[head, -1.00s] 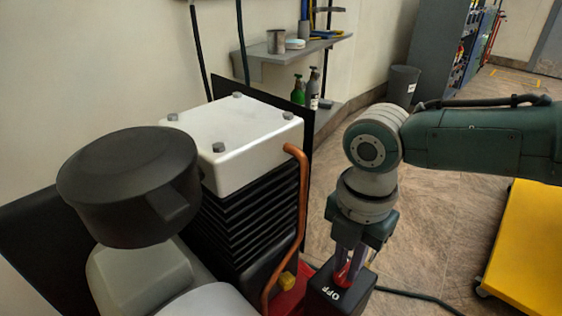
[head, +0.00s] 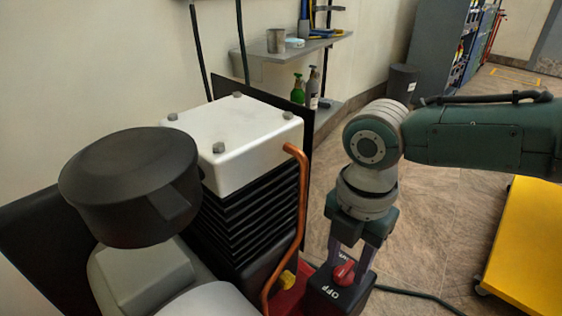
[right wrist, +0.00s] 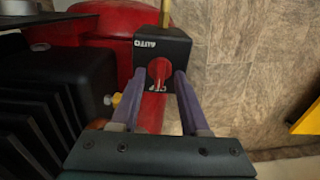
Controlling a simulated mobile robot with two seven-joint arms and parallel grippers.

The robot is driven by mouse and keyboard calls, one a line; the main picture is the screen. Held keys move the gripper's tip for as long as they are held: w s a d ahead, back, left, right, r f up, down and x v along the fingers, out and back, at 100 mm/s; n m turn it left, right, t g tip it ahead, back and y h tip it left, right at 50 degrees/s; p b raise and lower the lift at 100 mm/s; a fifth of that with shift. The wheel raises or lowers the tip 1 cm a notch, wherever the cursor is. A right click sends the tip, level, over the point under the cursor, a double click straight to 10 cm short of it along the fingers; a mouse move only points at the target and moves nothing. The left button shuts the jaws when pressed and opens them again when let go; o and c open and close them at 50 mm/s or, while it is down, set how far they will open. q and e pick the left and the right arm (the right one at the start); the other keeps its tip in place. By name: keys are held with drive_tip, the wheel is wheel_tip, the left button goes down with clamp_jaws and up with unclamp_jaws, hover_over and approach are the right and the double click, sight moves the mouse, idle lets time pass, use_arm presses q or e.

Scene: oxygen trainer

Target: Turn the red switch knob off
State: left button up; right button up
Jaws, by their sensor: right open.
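The red switch knob (head: 344,273) sits on top of a black switch box (head: 325,301) with a white OFF label on its near side. In the right wrist view, the knob (right wrist: 159,71) is on the box face (right wrist: 177,50), below an AUTO label. A white mark at its lower end is partly hidden by the knob. My right gripper (head: 348,266) is open above the box, its two fingers on either side of the knob. In the right wrist view, gaps show between the fingers (right wrist: 159,78) and the knob. My left gripper is not in view.
A copper pipe (head: 301,220) and the black finned compressor body (head: 235,225) stand left of the box. A round black filter housing (head: 130,190) is farther left. A yellow cart (head: 525,250) is at the right. Open floor (head: 430,225) lies between.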

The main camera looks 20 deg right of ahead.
sight(345, 269)
wheel_tip(345, 269, up, 10)
drive_tip(key=p, duration=0.4)
drive_tip(key=shift+f, duration=0.25)
